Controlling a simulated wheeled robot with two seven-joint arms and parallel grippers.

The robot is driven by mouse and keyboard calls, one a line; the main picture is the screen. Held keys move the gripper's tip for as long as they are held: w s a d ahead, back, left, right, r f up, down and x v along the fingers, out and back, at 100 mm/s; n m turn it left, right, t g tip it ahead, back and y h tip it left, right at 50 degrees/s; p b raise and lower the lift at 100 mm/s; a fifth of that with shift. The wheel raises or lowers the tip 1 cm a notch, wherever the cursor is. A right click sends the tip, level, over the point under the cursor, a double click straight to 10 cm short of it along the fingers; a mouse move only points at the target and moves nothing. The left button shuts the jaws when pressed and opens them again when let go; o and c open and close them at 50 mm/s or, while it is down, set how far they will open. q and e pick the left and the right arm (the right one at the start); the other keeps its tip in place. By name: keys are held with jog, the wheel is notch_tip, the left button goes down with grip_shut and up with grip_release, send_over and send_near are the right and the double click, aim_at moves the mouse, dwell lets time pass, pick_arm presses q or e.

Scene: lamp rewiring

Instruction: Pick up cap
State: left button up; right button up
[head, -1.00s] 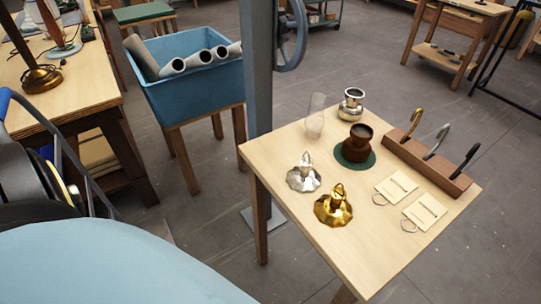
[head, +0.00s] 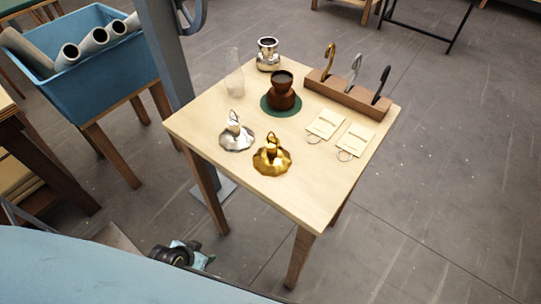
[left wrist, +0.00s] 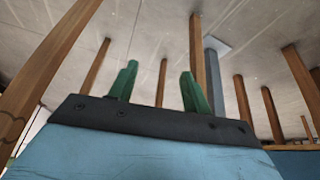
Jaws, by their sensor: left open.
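Two fluted, cap-like metal pieces with loops on top stand near the front of the small wooden table (head: 220,112). One is a silver cap (head: 237,136); the other is a gold cap (head: 271,158) to its right. I cannot tell which one the task means. My left gripper (left wrist: 160,82) shows two green fingers, spread apart and empty, in the left wrist view. In the head view part of my left arm's end shows low at the left, below and in front of the table, well apart from both caps. My right gripper is not in view.
On the table are a brown pot (head: 283,92) on a green mat, a chrome fitting (head: 268,54), a clear glass (head: 234,75), a rack (head: 348,94) of hooks and two tags (head: 326,123). A grey post and blue bin (head: 100,72) stand left. Floor to the right is clear.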

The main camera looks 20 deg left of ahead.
pick_arm(q)
jog(key=w+d+r+m+t+h, duration=0.1)
jog(key=w+r+t+h, duration=0.1)
jog(key=w+r, duration=0.65)
jog(key=m+t+h+b, duration=0.2)
jog(key=m+t+h, duration=0.1)
jog(key=m+h, duration=0.3)
send_near(268, 153)
jog(key=x, duration=0.5)
jog(key=shift+w+a, duration=0.15)
jog(key=shift+w, duration=0.15)
jog(key=shift+p+x, duration=0.3)
jog(key=shift+x, duration=2.85)
jog(key=shift+s, duration=0.2)
grip_shut()
